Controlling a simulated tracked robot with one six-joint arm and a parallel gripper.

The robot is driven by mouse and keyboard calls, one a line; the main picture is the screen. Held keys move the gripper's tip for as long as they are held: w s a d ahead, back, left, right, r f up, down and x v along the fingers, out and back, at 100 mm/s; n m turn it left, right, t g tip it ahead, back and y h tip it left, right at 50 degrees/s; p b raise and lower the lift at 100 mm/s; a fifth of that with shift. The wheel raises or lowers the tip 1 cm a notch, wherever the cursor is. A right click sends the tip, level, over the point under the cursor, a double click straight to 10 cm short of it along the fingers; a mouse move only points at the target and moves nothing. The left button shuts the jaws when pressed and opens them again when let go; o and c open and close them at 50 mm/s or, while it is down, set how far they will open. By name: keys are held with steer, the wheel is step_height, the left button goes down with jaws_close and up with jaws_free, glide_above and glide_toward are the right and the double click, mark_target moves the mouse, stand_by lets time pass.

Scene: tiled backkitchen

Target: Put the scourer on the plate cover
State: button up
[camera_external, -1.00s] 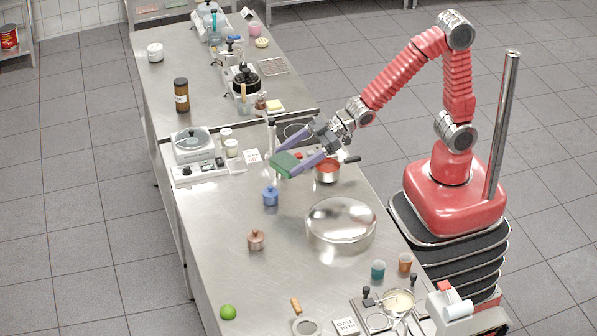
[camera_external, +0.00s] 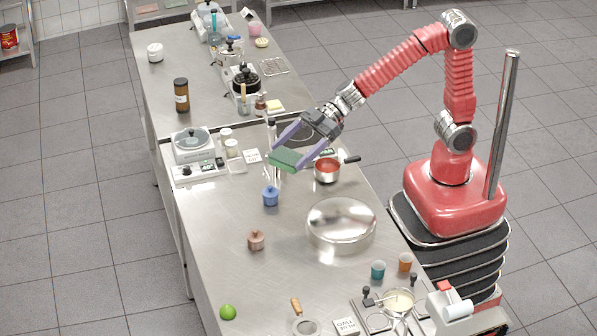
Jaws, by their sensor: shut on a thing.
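The green scourer (camera_external: 286,159) is held between the two purple fingers of my gripper (camera_external: 291,155), which is shut on it. It appears to hang above the steel table, behind the plate cover and to its left in the picture. The plate cover (camera_external: 341,223) is a shiny, round, domed steel lid lying on the table in the middle right. Its top is bare, and my gripper is apart from it.
A small red-filled saucepan (camera_external: 327,171) stands close to my gripper, between it and the plate cover. A blue pot (camera_external: 270,196) and a copper-coloured pot (camera_external: 256,240) stand to the left. A scale (camera_external: 194,148) is further left.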

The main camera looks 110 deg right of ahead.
steer(key=shift+a+r, duration=0.25)
steer(key=shift+a, duration=0.1)
steer(key=a+n+y, duration=0.1)
steer(key=s+a+r+n+g+y, duration=0.1)
steer(key=shift+a+r+n, duration=0.3)
steer(key=shift+a, duration=0.1)
steer(key=s+a+f+n+g+y, duration=0.1)
steer(key=s+a+n+g+y, duration=0.4)
steer(key=s, duration=0.3)
steer(key=shift+n, duration=0.3)
steer(key=s, duration=0.1)
steer(key=s+f+n+g, duration=0.1)
steer(key=s, duration=0.1)
steer(key=s+f+n+g+y, duration=0.1)
steer(key=shift+s+f, duration=0.2)
steer(key=shift+s, duration=0.1)
glide_above(343, 198)
steer(key=shift+f, duration=3.1)
steer(key=shift+c, duration=0.2)
steer(key=shift+f, duration=1.9)
